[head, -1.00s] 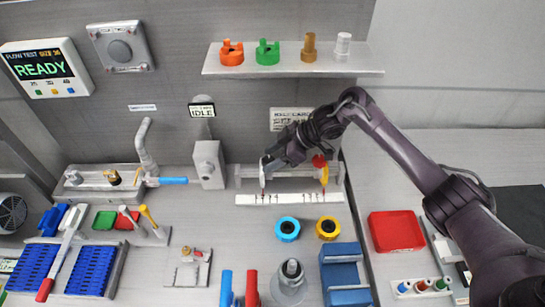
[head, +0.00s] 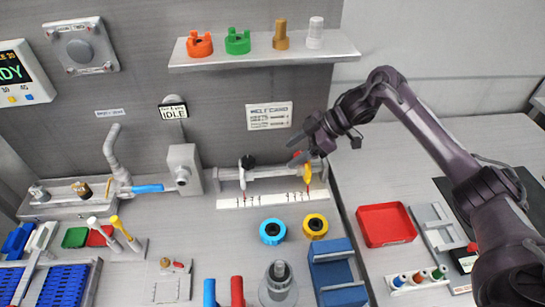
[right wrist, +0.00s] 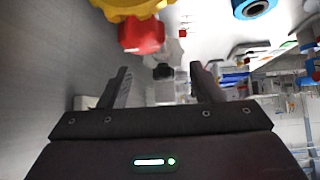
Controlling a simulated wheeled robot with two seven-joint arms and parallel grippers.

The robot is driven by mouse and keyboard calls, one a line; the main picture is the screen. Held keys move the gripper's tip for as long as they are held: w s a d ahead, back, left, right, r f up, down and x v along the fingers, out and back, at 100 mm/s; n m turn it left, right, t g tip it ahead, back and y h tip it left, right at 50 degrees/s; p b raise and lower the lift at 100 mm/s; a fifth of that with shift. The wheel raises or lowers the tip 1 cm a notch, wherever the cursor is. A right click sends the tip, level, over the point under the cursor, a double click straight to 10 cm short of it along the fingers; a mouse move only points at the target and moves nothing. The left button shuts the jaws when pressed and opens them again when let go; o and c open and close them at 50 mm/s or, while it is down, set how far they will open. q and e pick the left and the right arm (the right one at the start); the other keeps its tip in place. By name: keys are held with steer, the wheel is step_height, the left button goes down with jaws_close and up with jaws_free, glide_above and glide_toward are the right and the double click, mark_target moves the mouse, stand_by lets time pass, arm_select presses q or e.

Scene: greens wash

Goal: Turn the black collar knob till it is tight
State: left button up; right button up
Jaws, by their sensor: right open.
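The black collar knob (head: 247,161) sits on top of a white collar (head: 243,180) on the grey rail (head: 275,174) at the back of the bench. My right gripper (head: 293,151) is open and empty, to the right of the black knob and apart from it, near the yellow collar (head: 307,174) and its red knob (head: 296,157). In the right wrist view the black knob (right wrist: 163,71) shows beyond and between my open fingers (right wrist: 160,82). The red knob (right wrist: 141,35) is close, above the fingers. How tight the black knob is cannot be seen. My left gripper is not in view.
A white scale strip (head: 270,200) lies in front of the rail. A blue ring (head: 272,231) and a yellow ring (head: 315,226) lie nearer. A grey box (head: 184,168) stands left of the rail. A shelf (head: 270,57) with several parts hangs above.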

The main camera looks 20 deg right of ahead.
steer(key=shift+s+d+b, duration=0.15)
steer(key=shift+s+d, duration=0.05)
steer(key=shift+d, duration=0.45)
steer(key=shift+s+d+b, duration=0.15)
steer(key=shift+s+d, duration=0.05)
steer(key=shift+d, duration=0.45)
